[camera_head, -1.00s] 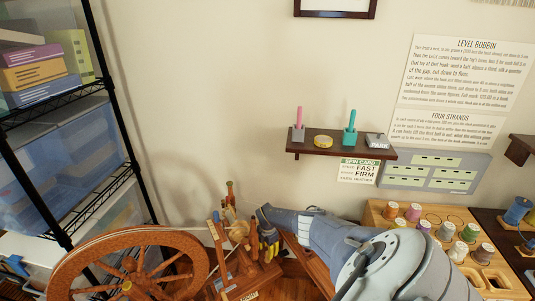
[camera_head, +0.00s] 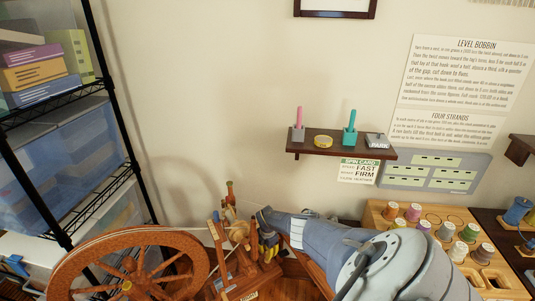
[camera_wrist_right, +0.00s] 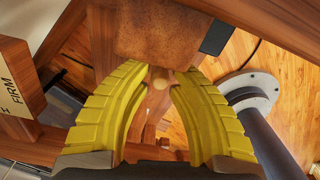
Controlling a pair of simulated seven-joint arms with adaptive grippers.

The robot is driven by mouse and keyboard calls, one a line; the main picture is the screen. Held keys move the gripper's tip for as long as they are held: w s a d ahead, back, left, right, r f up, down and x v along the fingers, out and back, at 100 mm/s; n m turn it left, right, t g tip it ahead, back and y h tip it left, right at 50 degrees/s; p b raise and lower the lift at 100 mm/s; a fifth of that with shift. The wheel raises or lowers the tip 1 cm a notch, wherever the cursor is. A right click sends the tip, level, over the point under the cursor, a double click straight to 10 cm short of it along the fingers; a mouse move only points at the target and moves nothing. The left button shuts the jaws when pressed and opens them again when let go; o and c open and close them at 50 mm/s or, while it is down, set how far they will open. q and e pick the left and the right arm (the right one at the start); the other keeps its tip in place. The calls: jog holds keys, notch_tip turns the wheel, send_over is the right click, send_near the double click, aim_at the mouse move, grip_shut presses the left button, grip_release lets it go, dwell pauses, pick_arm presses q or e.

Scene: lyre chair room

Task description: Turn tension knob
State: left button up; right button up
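The spinning wheel (camera_head: 127,236) stands at the bottom left of the head view, its wooden frame to the right of the wheel. My right gripper (camera_head: 268,252) reaches this frame from the right. In the right wrist view its two yellow fingers (camera_wrist_right: 168,75) stand apart. A small round wooden knob (camera_wrist_right: 160,84) shows between their tips. Whether the fingers touch it cannot be told. A wooden block (camera_wrist_right: 160,35) lies just beyond the tips. A FIRM label (camera_wrist_right: 10,92) is on the wood at the left. My left gripper is not in view.
A wall shelf (camera_head: 335,148) with pink and teal items is above the arm. A spin card (camera_head: 359,171) reading FAST and FIRM hangs below it. A spool rack (camera_head: 400,213) stands at the right, and a black shelf unit (camera_head: 68,240) at the left.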

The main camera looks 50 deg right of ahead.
grip_shut()
jog(key=shift+n, duration=0.3)
jog(key=n, duration=0.2)
jog(key=shift+n, duration=2.4)
jog(key=o, duration=0.5)
grip_release()
